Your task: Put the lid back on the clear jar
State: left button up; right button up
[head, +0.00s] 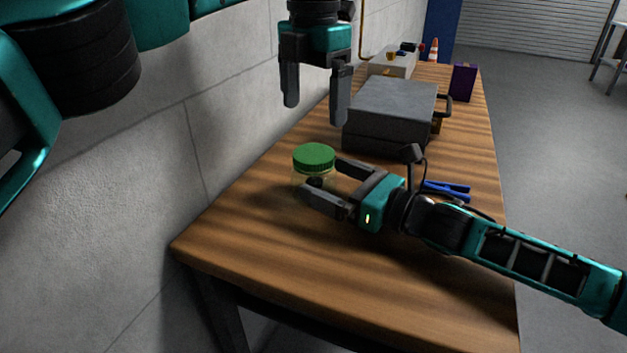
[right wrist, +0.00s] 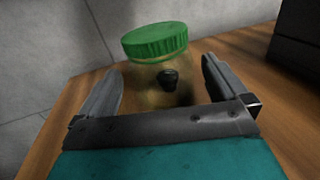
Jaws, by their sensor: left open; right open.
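The clear jar (head: 299,181) stands upright on the wooden table near its left edge, with a dark object inside. The green lid (head: 314,156) sits on top of the jar; whether it is seated fully I cannot tell. In the right wrist view the lid (right wrist: 155,41) and the jar (right wrist: 150,85) show between the fingers. My right gripper (head: 321,176) is open, with its fingers on either side of the jar below the lid; I cannot tell whether they touch it. My left gripper (head: 314,109) is open and empty, pointing down above and behind the jar.
A grey metal box (head: 390,112) with a handle stands behind the jar. Blue-handled pliers (head: 446,189) lie beyond my right wrist. A purple box (head: 463,83) and a pale box (head: 392,63) stand farther back. The wall runs along the left; the front tabletop is clear.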

aim_at(313, 153)
jog(key=shift+x, duration=1.3)
jog(key=c, duration=1.5)
pick_arm(q)
jog(key=shift+n, duration=0.5)
pick_arm(e)
jog(key=c, duration=0.3)
pick_arm(q)
jog(key=n, duration=0.6)
pick_arm(e)
grip_shut()
pick_arm(q)
jog(key=n, duration=0.6)
jog(key=shift+n, duration=0.3)
jog(key=shift+f, duration=4)
